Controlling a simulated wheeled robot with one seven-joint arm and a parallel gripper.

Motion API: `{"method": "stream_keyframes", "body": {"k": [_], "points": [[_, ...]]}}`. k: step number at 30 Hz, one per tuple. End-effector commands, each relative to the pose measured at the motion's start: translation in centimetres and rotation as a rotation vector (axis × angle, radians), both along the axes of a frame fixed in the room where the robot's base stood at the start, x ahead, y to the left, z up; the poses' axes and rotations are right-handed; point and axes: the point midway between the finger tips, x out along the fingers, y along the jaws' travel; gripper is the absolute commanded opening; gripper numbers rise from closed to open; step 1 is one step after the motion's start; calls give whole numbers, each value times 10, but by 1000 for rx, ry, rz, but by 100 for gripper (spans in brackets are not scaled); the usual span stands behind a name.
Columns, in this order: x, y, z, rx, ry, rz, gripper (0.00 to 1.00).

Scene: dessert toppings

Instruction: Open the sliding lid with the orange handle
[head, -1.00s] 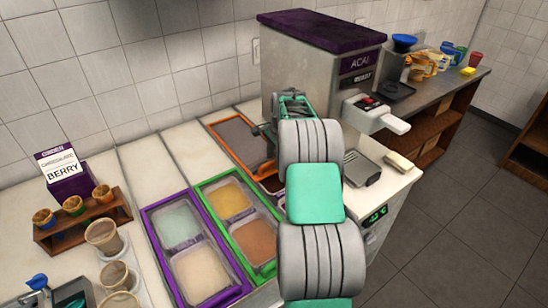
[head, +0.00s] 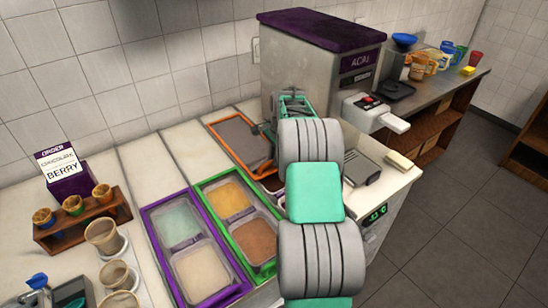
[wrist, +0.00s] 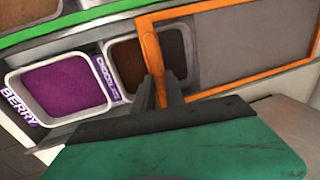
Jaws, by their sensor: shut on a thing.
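The orange-framed topping bin shows in the head view, its grey sliding lid (head: 236,137) at the far part and its near end behind my arm. In the wrist view the grey lid (wrist: 235,40) covers the right side of the bin. Its orange handle (wrist: 151,48) stands as an upright bar at the lid's left edge. My gripper (wrist: 158,92) is shut on the lower part of the handle. To its left, the berry tub (wrist: 62,88) with purple filling is uncovered. The dark chocolate tub (wrist: 128,58) shows behind the handle, also uncovered at least in part.
Green-framed (head: 199,187) and purple-framed (head: 147,219) bins with clear covers lie left of my arm. The acai machine (head: 300,75) stands close behind it. A wooden cup holder (head: 85,228) and order sign (head: 62,165) are at the left.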

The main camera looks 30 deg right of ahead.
Motion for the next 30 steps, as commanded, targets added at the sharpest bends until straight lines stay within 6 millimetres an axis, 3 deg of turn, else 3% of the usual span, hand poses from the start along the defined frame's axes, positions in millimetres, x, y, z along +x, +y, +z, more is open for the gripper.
{"method": "stream_keyframes", "body": {"k": [25, 30], "points": [[1, 0, 0, 0, 0, 1, 0], [18, 0, 2, 1, 1, 2, 0]]}}
